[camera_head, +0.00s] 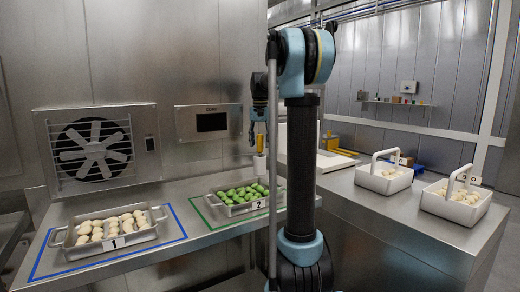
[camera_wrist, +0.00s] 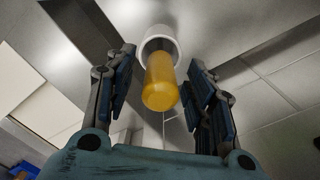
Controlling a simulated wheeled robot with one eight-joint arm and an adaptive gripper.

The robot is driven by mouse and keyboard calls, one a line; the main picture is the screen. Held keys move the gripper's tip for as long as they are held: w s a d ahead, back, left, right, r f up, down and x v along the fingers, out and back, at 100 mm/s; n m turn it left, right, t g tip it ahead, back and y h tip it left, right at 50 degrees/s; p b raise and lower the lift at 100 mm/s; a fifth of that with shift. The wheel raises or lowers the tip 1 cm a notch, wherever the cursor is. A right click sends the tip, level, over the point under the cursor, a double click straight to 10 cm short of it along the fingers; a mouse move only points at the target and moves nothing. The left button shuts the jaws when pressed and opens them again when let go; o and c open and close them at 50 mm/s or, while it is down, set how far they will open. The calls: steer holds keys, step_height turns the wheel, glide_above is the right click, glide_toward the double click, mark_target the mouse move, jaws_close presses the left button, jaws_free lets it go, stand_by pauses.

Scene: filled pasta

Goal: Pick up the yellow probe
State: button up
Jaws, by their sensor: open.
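The yellow probe (camera_head: 260,143) is upright above or behind the tray of green pasta, with a white part (camera_head: 260,164) at its lower end. In the wrist view the yellow probe (camera_wrist: 161,84) lies between my two fingers, its far end meeting a white round collar (camera_wrist: 160,41). My gripper (camera_head: 259,122) is right at the top of the probe in the head view. In the wrist view my gripper (camera_wrist: 163,72) is open, with a gap visible on both sides of the probe. What bears the probe from below cannot be told.
Tray 2 (camera_head: 213,202), with green pasta, sits in a green outline; tray 1 (camera_head: 68,250), with pale pasta, sits in a blue outline. Two handled baskets (camera_head: 384,184) (camera_head: 452,211) stand on the right counter. A wall panel (camera_head: 210,122) is close behind my gripper.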

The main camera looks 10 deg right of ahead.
mark_target(260, 154)
steer(key=shift+f, duration=1.3)
steer(key=shift+c, duration=0.5)
jaws_close()
